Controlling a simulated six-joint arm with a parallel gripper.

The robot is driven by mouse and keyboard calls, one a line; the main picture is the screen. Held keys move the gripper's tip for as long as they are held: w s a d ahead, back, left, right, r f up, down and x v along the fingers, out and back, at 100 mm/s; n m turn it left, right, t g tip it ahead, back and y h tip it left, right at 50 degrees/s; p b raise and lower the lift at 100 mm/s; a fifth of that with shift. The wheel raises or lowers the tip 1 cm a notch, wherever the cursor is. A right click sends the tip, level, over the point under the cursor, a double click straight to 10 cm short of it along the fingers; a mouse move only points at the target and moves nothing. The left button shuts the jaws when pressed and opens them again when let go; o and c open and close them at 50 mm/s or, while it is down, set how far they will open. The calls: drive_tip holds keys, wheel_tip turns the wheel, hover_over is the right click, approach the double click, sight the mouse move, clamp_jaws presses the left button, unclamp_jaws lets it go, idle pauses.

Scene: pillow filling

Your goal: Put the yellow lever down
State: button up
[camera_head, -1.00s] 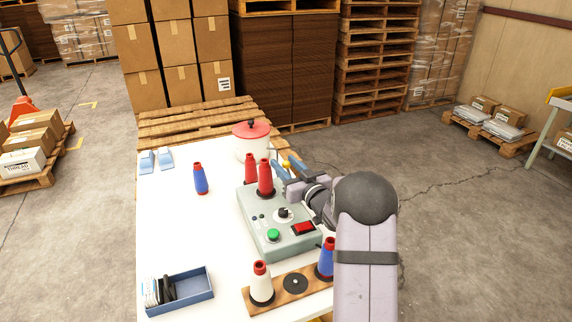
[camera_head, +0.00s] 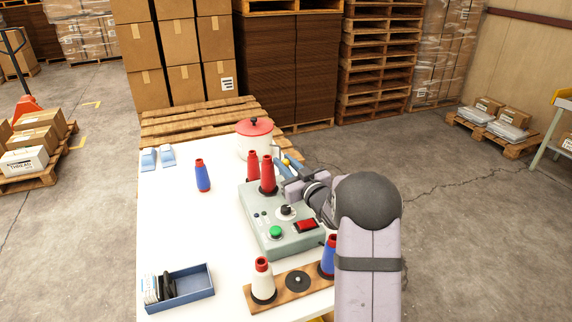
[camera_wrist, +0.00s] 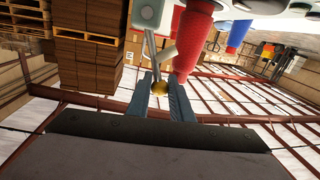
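The yellow lever knob (camera_head: 286,161) is at the far end of the grey-green control box (camera_head: 270,235), just right of two red cones. In the wrist view the yellow knob (camera_wrist: 159,88) sits between my two blue fingers, at the end of a metal rod from a grey bracket (camera_wrist: 147,14). My gripper (camera_wrist: 160,80) has its fingers apart, one on each side of the knob. I cannot tell whether either finger touches it. In the head view my gripper (camera_head: 289,169) reaches in from the right, and part of the lever is hidden.
Red thread cones (camera_head: 267,177) stand close beside my fingers. A white pot with a red lid (camera_head: 255,140) stands just behind. A blue-and-red cone (camera_head: 202,176), a blue tray (camera_head: 190,288) and a wooden cone holder (camera_head: 283,300) are on the white table (camera_head: 190,230).

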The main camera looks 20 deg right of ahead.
drive_tip(key=o, duration=0.4)
drive_tip(key=shift+c, duration=0.2)
drive_tip(key=shift+s+d+b, duration=0.2)
drive_tip(key=shift+s+b, duration=0.4)
drive_tip(key=shift+s, duration=1.25)
drive_tip(key=shift+s+d+b, duration=0.2)
drive_tip(key=shift+s+b, duration=0.35)
drive_tip(key=shift+s, duration=1.25)
